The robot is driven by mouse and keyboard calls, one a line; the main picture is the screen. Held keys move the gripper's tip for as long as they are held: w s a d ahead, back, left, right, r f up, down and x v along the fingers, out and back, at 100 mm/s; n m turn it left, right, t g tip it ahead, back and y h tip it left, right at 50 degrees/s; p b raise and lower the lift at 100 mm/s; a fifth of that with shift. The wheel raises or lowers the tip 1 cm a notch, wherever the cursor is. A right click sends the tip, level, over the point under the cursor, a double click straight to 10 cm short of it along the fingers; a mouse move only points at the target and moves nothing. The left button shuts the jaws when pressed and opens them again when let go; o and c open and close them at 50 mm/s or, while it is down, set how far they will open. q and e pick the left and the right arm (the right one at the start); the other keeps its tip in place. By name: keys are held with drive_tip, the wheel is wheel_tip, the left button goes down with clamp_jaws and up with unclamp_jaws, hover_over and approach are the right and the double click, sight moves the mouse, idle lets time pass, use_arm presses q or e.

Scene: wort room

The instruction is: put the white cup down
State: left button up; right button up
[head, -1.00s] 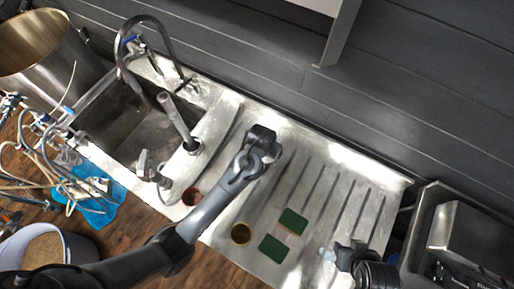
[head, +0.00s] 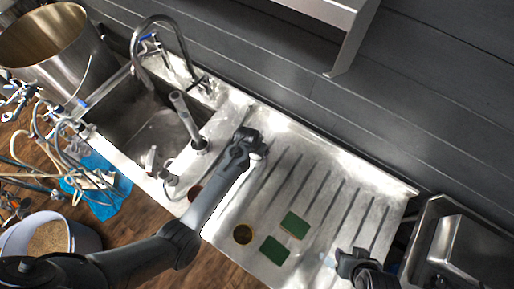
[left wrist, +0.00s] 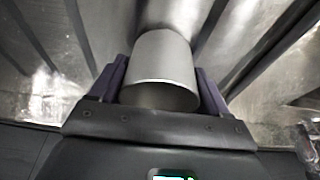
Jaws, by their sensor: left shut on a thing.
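The white cup (left wrist: 165,62) sits between the two dark fingers of my left gripper (left wrist: 160,95) in the left wrist view, with its open rim toward the camera. In the head view my left gripper (head: 252,147) is over the ridged steel drainboard, and only a small pale part of the cup (head: 262,154) shows beside it. The gripper is shut on the cup. I cannot tell whether the cup's base touches the steel. My right gripper (head: 345,262) is at the drainboard's lower right; its jaws are too small and dark to read.
The drainboard (head: 350,180) right of my left gripper is clear.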

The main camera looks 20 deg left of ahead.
use_arm(q)
drive_tip(key=shift+f, duration=0.25)
drive_tip(key=o, duration=1)
drive_tip(key=shift+r, duration=0.2)
drive_tip(key=v, duration=1.1)
drive_tip(key=shift+s+r, duration=0.15)
drive_tip(key=shift+r, duration=0.2)
drive_tip(key=shift+y, duration=0.3)
drive_tip(key=s+a+r, duration=0.1)
drive_tip(key=s+r, duration=0.1)
drive_tip(key=s, duration=0.6)
drive_tip(key=s+a+r, duration=0.1)
drive_tip(key=s+a, duration=0.1)
drive_tip(key=s, duration=0.6)
drive_tip(key=s+a+r, duration=0.2)
drive_tip(key=s, duration=0.6)
drive_tip(key=shift+r, duration=0.35)
